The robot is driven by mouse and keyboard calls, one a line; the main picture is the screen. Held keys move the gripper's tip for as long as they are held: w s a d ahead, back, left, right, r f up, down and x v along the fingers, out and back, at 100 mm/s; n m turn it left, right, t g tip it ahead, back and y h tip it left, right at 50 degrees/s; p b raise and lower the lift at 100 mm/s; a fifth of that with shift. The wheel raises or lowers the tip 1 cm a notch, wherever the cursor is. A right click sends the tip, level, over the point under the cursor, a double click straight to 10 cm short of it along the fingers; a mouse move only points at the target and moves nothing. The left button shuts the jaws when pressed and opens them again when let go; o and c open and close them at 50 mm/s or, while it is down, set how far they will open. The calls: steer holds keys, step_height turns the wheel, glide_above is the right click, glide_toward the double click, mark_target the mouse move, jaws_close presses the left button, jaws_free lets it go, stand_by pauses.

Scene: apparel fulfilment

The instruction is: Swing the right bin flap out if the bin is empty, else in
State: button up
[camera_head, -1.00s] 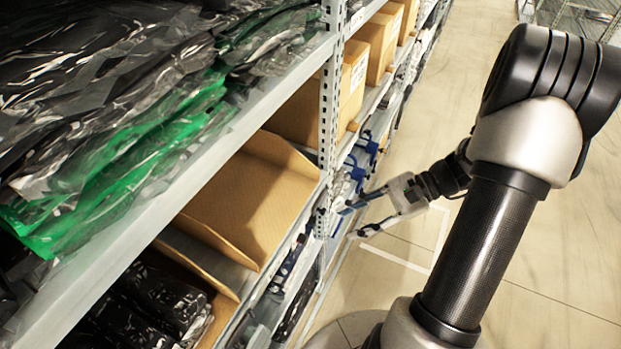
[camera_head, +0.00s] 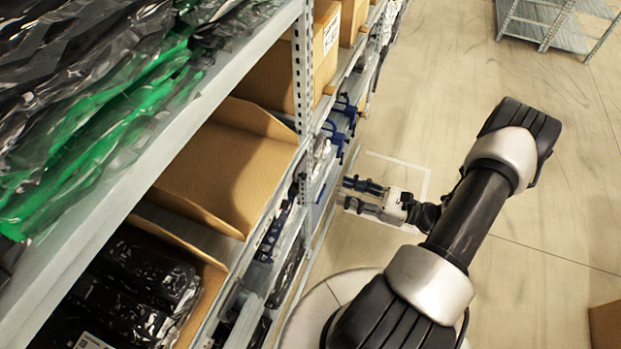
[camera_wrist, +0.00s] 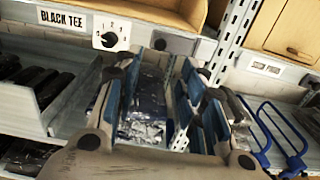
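My gripper (camera_head: 363,196) is beside the shelf front, below the open cardboard bin (camera_head: 185,212). Its two fingers show in the wrist view (camera_wrist: 160,82), apart with blue inner pads, and I see nothing held between them. Beyond them is a compartment with dark bagged goods (camera_wrist: 143,118). The cardboard bin in the head view looks empty on its visible floor. I cannot single out the right bin flap for sure. A brown panel with a dark handle slot (camera_wrist: 293,50) stands at upper right in the wrist view. Touch between fingers and shelf is unclear.
A "BLACK TEE" label (camera_wrist: 62,18) and a numbered dial (camera_wrist: 111,37) sit on the shelf edge. Blue wire loops (camera_wrist: 278,135) stick out at right. A perforated upright (camera_head: 302,75) stands by the bin. Green and black bagged garments (camera_head: 100,130) fill the upper shelf.

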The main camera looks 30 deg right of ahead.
steer(key=b+x, duration=0.1)
steer(key=x, duration=1)
steer(key=shift+a, duration=0.1)
steer(key=shift+c, duration=0.4)
jaws_close()
